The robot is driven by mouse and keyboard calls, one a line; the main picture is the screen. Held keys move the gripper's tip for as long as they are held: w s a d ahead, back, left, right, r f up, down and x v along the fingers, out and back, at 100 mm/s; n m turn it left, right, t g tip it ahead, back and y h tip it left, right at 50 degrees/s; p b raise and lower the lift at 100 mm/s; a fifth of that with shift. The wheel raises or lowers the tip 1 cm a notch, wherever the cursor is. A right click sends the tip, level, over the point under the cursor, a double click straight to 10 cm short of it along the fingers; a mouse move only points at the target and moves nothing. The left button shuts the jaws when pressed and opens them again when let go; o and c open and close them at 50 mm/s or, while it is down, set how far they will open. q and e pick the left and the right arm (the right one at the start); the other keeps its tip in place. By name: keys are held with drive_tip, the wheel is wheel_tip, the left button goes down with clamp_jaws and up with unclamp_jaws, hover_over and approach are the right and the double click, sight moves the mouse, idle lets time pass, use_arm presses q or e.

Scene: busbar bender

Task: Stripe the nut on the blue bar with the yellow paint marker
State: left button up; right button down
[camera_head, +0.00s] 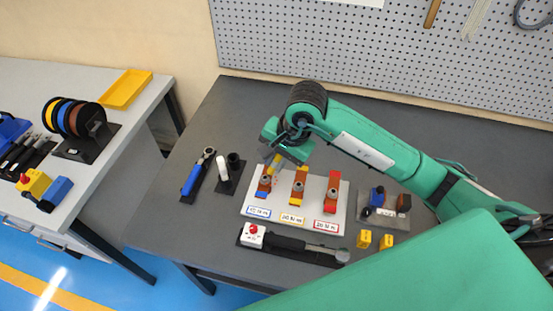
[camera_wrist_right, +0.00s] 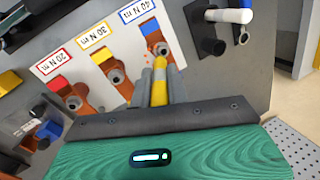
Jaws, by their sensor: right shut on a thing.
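The blue bar (camera_head: 261,195) is the leftmost of the bars on a light plate (camera_head: 338,213); its blue end (camera_wrist_right: 149,27) also shows in the wrist view beside the "40 N m" label. The grey nut (camera_wrist_right: 162,47) sits on its copper-coloured part. My right gripper (camera_head: 275,160) is above this bar, shut on the yellow paint marker (camera_wrist_right: 159,85). The marker's tip end is right at the nut in the wrist view; I cannot tell whether it touches. Small red-orange specks show around the nut. My left gripper is not in view.
A yellow bar (camera_head: 300,178) and a red bar (camera_head: 333,181) stand to the right. A torque wrench (camera_head: 290,243) lies in front of the plate. A blue-handled ratchet (camera_head: 193,179) and a stand with a white piece (camera_head: 223,167) are left. Yellow blocks (camera_head: 364,239) are front right.

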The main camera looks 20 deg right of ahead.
drive_tip(key=shift+f+b, duration=0.3)
drive_tip(key=shift+b, duration=0.1)
idle(0.7)
drive_tip(key=shift+w+a+b, duration=0.25)
drive_tip(key=shift+a+b, duration=0.15)
drive_tip(key=shift+b, duration=1.15)
idle(1.9)
drive_tip(key=shift+a, duration=0.1)
idle(0.4)
drive_tip(key=shift+w, duration=0.1)
drive_tip(key=shift+w+a+b, duration=0.1)
drive_tip(key=shift+a+b, duration=0.1)
drive_tip(key=shift+b, duration=0.9)
idle(0.6)
drive_tip(key=shift+d, duration=0.1)
idle(0.4)
drive_tip(key=shift+r, duration=0.1)
drive_tip(key=shift+a+r, duration=0.2)
drive_tip(key=shift+r, duration=1.1)
drive_tip(key=shift+r+p, duration=0.7)
drive_tip(key=shift+r, duration=1)
